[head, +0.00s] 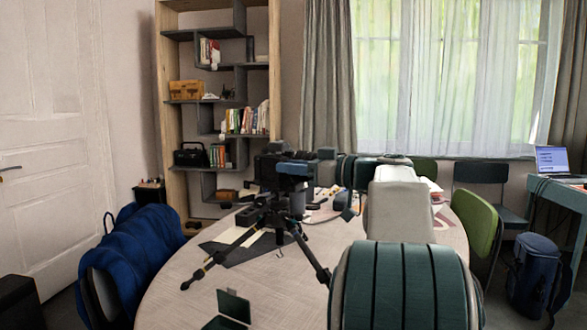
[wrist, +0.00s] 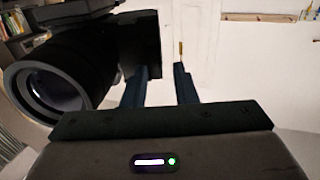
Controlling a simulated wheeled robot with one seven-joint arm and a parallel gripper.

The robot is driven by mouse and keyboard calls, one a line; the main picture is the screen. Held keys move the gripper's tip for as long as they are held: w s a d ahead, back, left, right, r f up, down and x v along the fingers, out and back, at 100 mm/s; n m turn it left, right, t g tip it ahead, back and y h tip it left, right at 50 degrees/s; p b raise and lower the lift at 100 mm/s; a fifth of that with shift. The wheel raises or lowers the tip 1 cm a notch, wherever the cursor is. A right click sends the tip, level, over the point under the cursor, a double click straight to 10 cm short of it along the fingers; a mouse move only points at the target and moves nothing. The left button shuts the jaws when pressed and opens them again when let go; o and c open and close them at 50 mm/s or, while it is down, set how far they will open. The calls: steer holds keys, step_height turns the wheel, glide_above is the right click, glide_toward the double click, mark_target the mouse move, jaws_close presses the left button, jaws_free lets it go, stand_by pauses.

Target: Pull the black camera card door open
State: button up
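The black camera (head: 270,160) stands on a black tripod (head: 283,222) on the table in the head view. In the wrist view the camera (wrist: 75,52) fills the upper left, with its big round lens toward me at the left. The card door cannot be clearly told apart from the dark body. My gripper (wrist: 160,70) is open, its two dark fingers apart with a pale gap between them. The left finger overlaps the lower right edge of the camera body; the right finger is clear of it. I cannot tell whether the left finger touches the body.
The oval table (head: 200,285) carries dark sheets and small items around the tripod legs. A blue-draped chair (head: 140,255) stands at the left and a green chair (head: 477,222) at the right. A shelf (head: 215,100) stands behind. My arm hides the table's right part.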

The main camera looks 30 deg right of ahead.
jaws_close()
steer(key=shift+f, duration=0.1)
